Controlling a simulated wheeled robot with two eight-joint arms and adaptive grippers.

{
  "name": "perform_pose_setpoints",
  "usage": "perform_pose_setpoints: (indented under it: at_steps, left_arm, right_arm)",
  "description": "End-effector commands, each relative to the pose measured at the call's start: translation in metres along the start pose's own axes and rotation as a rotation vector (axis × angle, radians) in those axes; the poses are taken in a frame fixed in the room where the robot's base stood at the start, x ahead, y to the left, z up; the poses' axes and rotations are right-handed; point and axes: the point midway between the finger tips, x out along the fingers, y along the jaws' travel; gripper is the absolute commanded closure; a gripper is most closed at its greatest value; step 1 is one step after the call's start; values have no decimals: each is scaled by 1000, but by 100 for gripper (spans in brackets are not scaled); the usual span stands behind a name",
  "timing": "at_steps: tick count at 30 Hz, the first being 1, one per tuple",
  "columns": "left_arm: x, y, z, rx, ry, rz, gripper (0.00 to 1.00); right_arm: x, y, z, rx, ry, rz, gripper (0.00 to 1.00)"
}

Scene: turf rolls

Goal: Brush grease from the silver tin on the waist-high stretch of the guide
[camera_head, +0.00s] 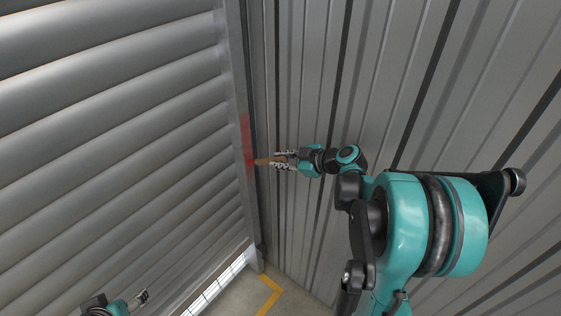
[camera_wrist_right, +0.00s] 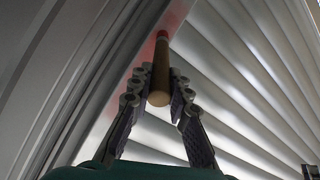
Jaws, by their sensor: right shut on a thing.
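The guide (camera_head: 237,95) is a grey upright metal channel along the edge of the ribbed shutter. A stretch of it carries a red coat (camera_head: 245,138). My right gripper (camera_head: 275,160) is shut on a brush (camera_head: 262,161) with a tan wooden handle. In the right wrist view the brush (camera_wrist_right: 160,80) sits between both fingers, its red tip at the red part of the guide. Whether the tip touches cannot be told for sure. My left gripper (camera_head: 141,297) is low at the left, away from the guide; its jaws are too small to read. The silver tin is not in view.
The slatted roller shutter (camera_head: 110,130) fills the left side. A ribbed metal wall (camera_head: 300,60) stands to the right of the guide, close behind my right gripper. Below lies a concrete floor with a yellow line (camera_head: 272,290). A bright gap shows under the shutter.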

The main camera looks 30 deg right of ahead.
Motion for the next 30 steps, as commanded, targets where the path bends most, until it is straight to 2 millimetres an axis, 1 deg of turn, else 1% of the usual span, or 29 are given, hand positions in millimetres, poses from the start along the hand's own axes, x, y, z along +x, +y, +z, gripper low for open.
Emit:
perform_pose_setpoints:
  at_steps: [5, 15, 22, 30]
  left_arm:
    - [-4, 0, -3, 0, 0, 0, 34]
    - [-24, 0, -17, 0, 0, 0, 34]
    - [-28, 0, -20, 0, 0, 0, 34]
    - [-45, 0, -32, 0, 0, 0, 34]
  right_arm:
    - [-3, 2, -6, 0, 2, 0, 100]
    - [-19, 12, -29, 0, 1, 0, 100]
    - [-22, 15, -34, 0, 1, 0, 100]
    - [-33, 24, -56, 0, 1, 0, 100]
